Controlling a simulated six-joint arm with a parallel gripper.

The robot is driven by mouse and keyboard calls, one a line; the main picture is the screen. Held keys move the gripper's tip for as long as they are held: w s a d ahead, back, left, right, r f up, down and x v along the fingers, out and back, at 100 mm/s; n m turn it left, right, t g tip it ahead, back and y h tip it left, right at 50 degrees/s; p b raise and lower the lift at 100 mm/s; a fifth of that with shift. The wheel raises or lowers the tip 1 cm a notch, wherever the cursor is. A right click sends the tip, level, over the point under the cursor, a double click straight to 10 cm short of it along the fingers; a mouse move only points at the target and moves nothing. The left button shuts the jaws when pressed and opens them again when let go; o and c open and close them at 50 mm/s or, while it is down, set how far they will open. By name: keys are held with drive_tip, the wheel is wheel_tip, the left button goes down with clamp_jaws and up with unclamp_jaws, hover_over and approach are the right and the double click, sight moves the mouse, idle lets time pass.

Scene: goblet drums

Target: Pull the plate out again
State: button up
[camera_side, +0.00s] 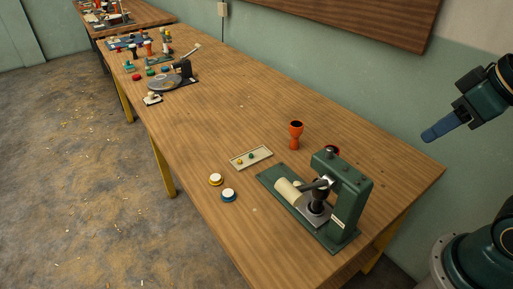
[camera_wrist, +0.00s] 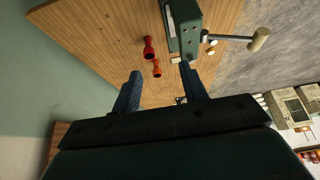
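A green press (camera_side: 345,195) stands at the near right end of the wooden table, on a flat green base (camera_side: 270,179). A pale metal part lies low under its dark ram; I cannot tell for sure whether this is the plate. A lever with a thick cream handle (camera_side: 288,190) crosses in front of it. The press (camera_wrist: 186,30) and the cream handle (camera_wrist: 260,38) also show at the top of the wrist view. My gripper (camera_wrist: 162,88) is open and empty, its blue fingers apart. In the side view, my gripper (camera_side: 440,130) hangs right of the table, clear of the press.
An orange goblet drum (camera_side: 296,135) stands behind the press, and a red one (camera_side: 332,149) is partly hidden by it. A small tray (camera_side: 251,158) with small pieces and two round buttons (camera_side: 216,179) lie left of the press. The table middle is clear.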

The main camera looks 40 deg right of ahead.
drive_tip(key=w+a+f+m+g, duration=0.1)
drive_tip(key=w+f, duration=0.1)
drive_tip(key=w, duration=0.4)
drive_tip(key=w+a+f+m+g, duration=0.1)
drive_tip(key=w+a+f, duration=0.1)
drive_tip(key=w, duration=0.5)
drive_tip(key=w+a+f+m+g, duration=0.1)
drive_tip(key=w+f+g, duration=0.1)
drive_tip(key=w+f, duration=0.2)
drive_tip(key=shift+w+a, duration=0.15)
drive_tip(key=shift+w, duration=0.5)
drive_tip(key=shift+w+a, duration=0.15)
drive_tip(key=shift+w, duration=0.5)
drive_tip(key=m+g, duration=0.1)
hover_over(297, 183)
wheel_tip(297, 183, down, 8)
drive_tip(key=shift+f+m+g, duration=0.15)
drive_tip(key=shift+m+g, duration=0.15)
drive_tip(key=shift+f, duration=0.1)
wheel_tip(297, 183, down, 14)
drive_tip(key=shift+r, duration=0.2)
